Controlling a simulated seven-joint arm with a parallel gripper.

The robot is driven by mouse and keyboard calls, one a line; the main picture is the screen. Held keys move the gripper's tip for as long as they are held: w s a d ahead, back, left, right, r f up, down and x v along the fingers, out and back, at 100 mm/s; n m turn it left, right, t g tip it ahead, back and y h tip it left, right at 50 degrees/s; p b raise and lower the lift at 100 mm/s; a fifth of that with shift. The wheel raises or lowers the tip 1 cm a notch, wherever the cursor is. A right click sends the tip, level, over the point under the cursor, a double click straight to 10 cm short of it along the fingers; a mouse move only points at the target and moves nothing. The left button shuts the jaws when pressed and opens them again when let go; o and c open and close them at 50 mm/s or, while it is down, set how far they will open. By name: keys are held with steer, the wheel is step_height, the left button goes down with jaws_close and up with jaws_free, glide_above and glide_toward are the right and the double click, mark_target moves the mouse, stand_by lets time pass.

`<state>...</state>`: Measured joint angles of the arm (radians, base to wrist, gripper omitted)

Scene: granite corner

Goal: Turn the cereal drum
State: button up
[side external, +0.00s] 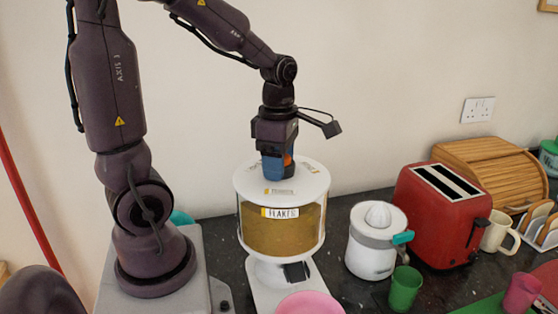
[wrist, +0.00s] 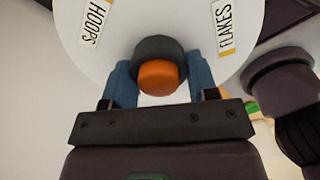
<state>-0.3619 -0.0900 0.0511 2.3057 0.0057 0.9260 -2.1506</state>
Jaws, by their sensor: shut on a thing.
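The cereal drum (side external: 264,235) is a white-topped, clear-walled drum on a white stand, filled with tan cereal and bearing a front label that looks like "FLAKES". My gripper (side external: 277,170) points down onto the middle of its lid. In the wrist view the lid (wrist: 100,62) carries "HOOPS" and "FLAKES" labels. There the blue fingers of my gripper (wrist: 158,82) are shut on the dark knob with an orange centre (wrist: 158,76), one finger on each side. The fingertips' contact is partly hidden behind the knob.
A pink bowl (side external: 309,304) sits in front of the stand. A white juicer (side external: 372,258), a green cup (side external: 404,289) and a red toaster (side external: 440,215) stand to the right. The wall is close behind the drum.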

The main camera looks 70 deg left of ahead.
steer(key=n, duration=0.5)
steer(key=shift+s+d+r+n, duration=0.1)
steer(key=shift+n, duration=0.2)
steer(key=shift+d+n, duration=0.1)
steer(key=shift+n, duration=2)
steer(key=o, duration=1.3)
step_height(320, 180, up, 13)
steer(key=shift+f, duration=0.1)
